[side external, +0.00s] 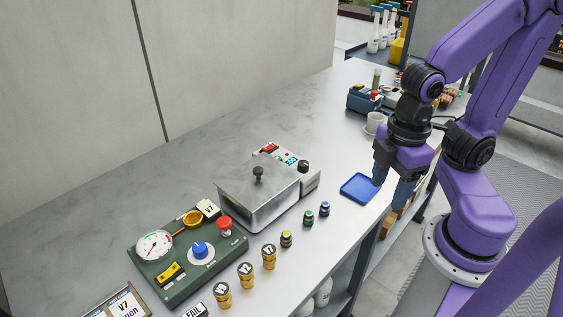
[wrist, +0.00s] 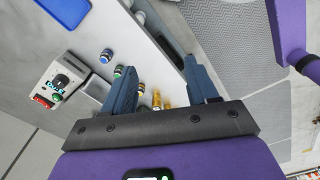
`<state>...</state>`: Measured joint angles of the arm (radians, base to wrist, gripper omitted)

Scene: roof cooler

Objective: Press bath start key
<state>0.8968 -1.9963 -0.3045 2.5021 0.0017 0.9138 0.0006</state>
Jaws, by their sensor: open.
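The bath (side external: 255,193) is a metal box with a lid and black knob, standing mid-bench in the side view. Its pale control panel (side external: 309,182) carries a red switch, a lit display and a black dial. The panel (wrist: 45,84) also shows at the left of the wrist view, with a small green key (wrist: 57,97) beside the red switch (wrist: 42,100). Key labels are too small to read. My gripper (side external: 391,190) is open and empty, above the bench's front edge, right of the bath and apart from it. In the wrist view its fingers (wrist: 160,72) are spread.
A blue tray (side external: 359,188) lies between bath and gripper. Small capped vials (side external: 308,217) and gold-coloured weights or fittings (side external: 245,275) line the front edge. A green gauge panel (side external: 185,280) stands left of the bath. A white cup (side external: 375,121) and blue device (side external: 363,101) stand farther back.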

